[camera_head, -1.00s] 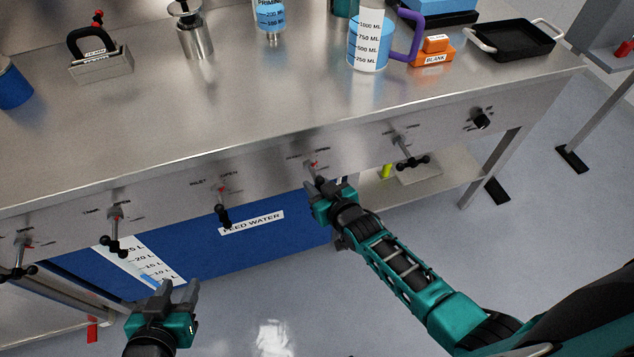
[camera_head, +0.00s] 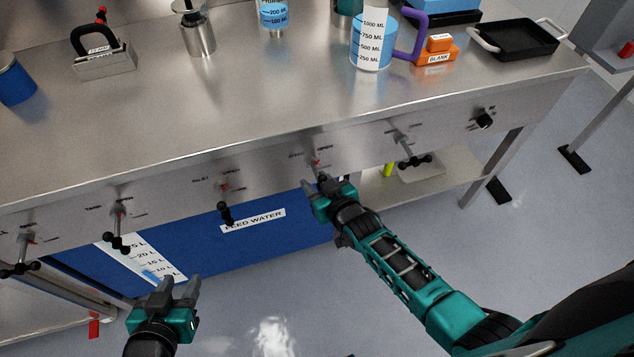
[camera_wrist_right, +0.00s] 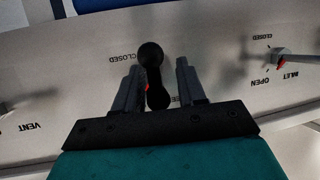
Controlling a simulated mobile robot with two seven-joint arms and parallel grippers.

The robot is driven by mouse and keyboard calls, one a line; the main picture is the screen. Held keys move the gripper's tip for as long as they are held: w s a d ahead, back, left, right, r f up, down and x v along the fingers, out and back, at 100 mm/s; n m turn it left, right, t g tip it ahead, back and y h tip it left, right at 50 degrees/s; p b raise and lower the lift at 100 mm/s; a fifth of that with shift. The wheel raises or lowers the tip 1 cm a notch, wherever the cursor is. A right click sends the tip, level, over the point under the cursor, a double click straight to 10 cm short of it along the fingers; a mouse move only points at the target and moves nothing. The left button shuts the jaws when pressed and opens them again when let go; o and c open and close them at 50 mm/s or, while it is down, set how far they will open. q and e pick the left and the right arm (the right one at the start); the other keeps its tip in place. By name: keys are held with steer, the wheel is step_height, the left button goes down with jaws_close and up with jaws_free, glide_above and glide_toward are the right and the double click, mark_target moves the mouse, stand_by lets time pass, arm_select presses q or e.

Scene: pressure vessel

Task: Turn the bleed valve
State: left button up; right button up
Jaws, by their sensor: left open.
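The valve at my right gripper (camera_head: 326,184) is on the bench's front panel, between the INLET valve (camera_head: 224,200) and a valve further right. Its own name label is not readable. In the right wrist view its black double-knobbed handle (camera_wrist_right: 152,72) stands between the two fingers (camera_wrist_right: 158,85), near a CLOSED marking. The left finger is close to the handle or touching it; a gap shows to the right finger. My right gripper is open around the handle. My left gripper (camera_head: 180,290) is open and empty, low in front of the panel, away from the valves.
More valves line the panel, such as the tank valve (camera_head: 118,228) and the one at right (camera_head: 410,155). A black knob (camera_head: 484,121) is at the far right. The blue feed water tank (camera_head: 200,248) sits below. The bench top (camera_head: 250,95) carries a beaker (camera_head: 372,45) and a tray (camera_head: 515,40).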

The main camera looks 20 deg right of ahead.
steer(key=shift+s, duration=0.1)
steer(key=shift+s+d+r, duration=0.1)
steer(key=shift+s+d, duration=0.05)
steer(key=shift+s, duration=0.1)
steer(key=p+v, duration=0.1)
steer(key=v, duration=1.1)
steer(key=shift+p, duration=0.3)
steer(key=shift+s+r, duration=0.1)
steer(key=s+d+r+g+h, duration=0.1)
steer(key=s+g, duration=0.1)
steer(key=s, duration=0.4)
steer(key=shift+d+r, duration=0.25)
steer(key=shift+d, duration=0.15)
steer(key=shift+s, duration=0.1)
